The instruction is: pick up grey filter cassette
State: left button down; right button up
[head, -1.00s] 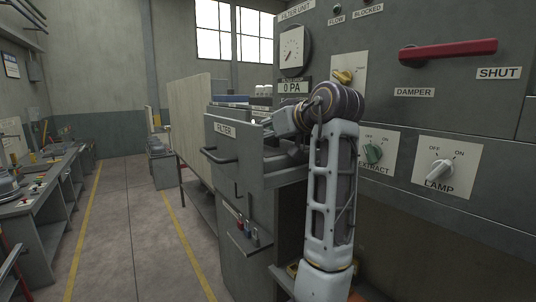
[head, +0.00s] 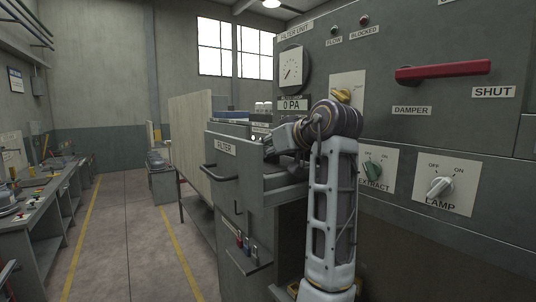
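The open drawer marked FILTER (head: 232,172) sticks out from the front of the filter unit. I cannot make out a grey filter cassette; the drawer's front and my arm hide much of the inside. One arm, seemingly my right, rises from the lower middle and bends left over the drawer. Its gripper (head: 271,147) points down at the drawer's opening, just behind the front panel. Its fingertips are hidden or too small to tell open from shut. My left gripper is not in view.
A drawer handle (head: 220,176) juts toward the aisle. The floor at left is clear beside a workbench (head: 42,215).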

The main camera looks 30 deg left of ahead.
pick_arm(q)
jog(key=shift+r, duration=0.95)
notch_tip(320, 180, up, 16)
jog(key=b, duration=0.1)
jog(key=shift+b, duration=0.35)
dwell(0.7)
